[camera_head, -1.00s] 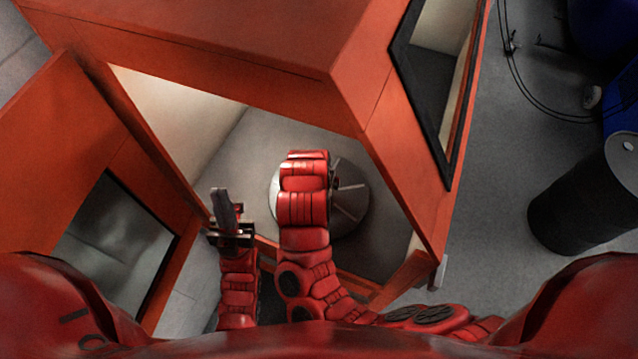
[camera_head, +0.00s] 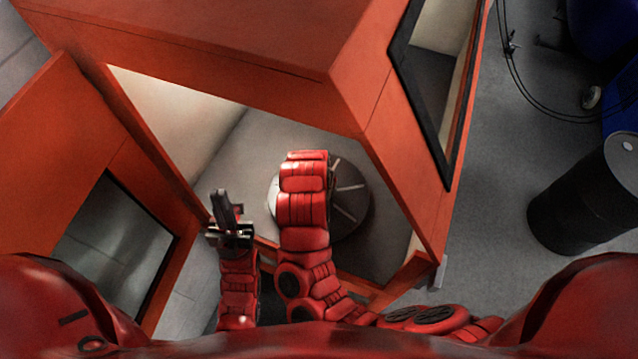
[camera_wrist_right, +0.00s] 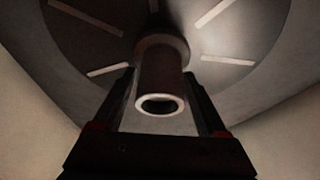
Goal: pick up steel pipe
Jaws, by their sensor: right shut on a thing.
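The steel pipe (camera_wrist_right: 160,84) shows in the right wrist view as a short tube with its open end facing the camera. Its other end is at a round collar on a dark disc with pale radial stripes (camera_wrist_right: 85,38). My right gripper (camera_wrist_right: 165,74) is shut on the pipe, one dark finger on each side. In the head view my right arm hides the pipe and the right gripper, and the disc (camera_head: 352,195) shows partly behind it. My left gripper (camera_head: 222,207) is at the cabinet opening, apart from the disc; its finger gap cannot be made out.
An orange cabinet (camera_head: 230,75) surrounds the disc, with its door (camera_head: 70,150) swung open at the left. A windowed side panel (camera_head: 410,130) stands at the right. A black drum (camera_head: 590,200) and cables lie further right on grey floor.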

